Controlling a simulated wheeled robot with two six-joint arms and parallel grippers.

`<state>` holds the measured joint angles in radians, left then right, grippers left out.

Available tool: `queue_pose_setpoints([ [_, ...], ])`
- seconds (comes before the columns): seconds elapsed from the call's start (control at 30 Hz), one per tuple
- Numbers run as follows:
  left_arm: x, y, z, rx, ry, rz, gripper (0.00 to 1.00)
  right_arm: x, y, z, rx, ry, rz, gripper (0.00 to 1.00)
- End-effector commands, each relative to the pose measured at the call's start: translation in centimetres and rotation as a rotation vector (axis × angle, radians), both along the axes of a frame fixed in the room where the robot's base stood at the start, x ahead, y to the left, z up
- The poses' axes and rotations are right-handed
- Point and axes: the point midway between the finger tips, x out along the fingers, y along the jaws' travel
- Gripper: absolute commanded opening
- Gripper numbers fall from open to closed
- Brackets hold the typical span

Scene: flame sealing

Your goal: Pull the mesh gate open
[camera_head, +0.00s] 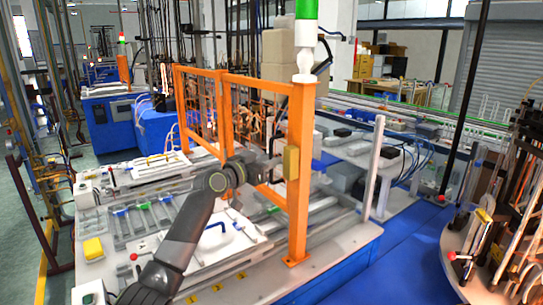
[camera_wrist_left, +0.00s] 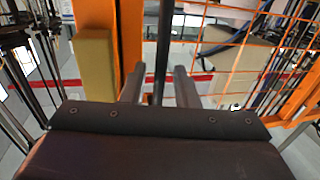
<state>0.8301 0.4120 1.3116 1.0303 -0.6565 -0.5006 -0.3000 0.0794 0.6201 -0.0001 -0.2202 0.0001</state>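The orange-framed mesh gate (camera_head: 228,115) stands upright on the machine bench, beside a thick orange post (camera_head: 300,170) with a yellow block (camera_head: 291,163) on it. In the left wrist view the mesh (camera_wrist_left: 235,55) is at the right, and the yellow block (camera_wrist_left: 95,85) is at the left. My left gripper (camera_head: 275,165) is at the gate's edge near the post. In the wrist view its two fingers (camera_wrist_left: 160,88) are apart, with a dark vertical bar (camera_wrist_left: 161,45), seemingly the handle, between them. Small gaps show on both sides of the bar. My right gripper is not in view.
A white bench (camera_head: 345,240) with fixtures lies under my left arm. A thin grey post (camera_head: 373,165) stands right of the gate. A round table with rods (camera_head: 480,250) is at the right. Blue floor (camera_head: 400,260) between them is clear.

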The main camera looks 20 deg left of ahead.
Motion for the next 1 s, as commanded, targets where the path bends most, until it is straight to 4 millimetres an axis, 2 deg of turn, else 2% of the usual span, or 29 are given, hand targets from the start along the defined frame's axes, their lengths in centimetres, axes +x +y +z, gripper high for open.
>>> queue_pose_setpoints([
  [0.2, 0.96, -0.55, -0.01, 0.001, 0.0, 0.0, 0.27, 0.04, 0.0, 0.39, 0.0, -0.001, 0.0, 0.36],
  [0.47, 1.03, -0.57, -0.04, 0.001, 0.0, 0.0, 0.27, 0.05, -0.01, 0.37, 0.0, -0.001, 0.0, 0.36],
  [0.5, 1.02, -0.57, -0.04, 0.001, 0.0, 0.0, 0.26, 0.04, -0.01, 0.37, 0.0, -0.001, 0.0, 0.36],
  [0.7, 1.01, -0.55, -0.05, 0.001, 0.0, 0.0, 0.0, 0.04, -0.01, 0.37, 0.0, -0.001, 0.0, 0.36],
  [1.0, 0.99, -0.52, -0.08, 0.001, 0.0, 0.0, 0.0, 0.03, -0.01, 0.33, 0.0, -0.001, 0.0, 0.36],
])
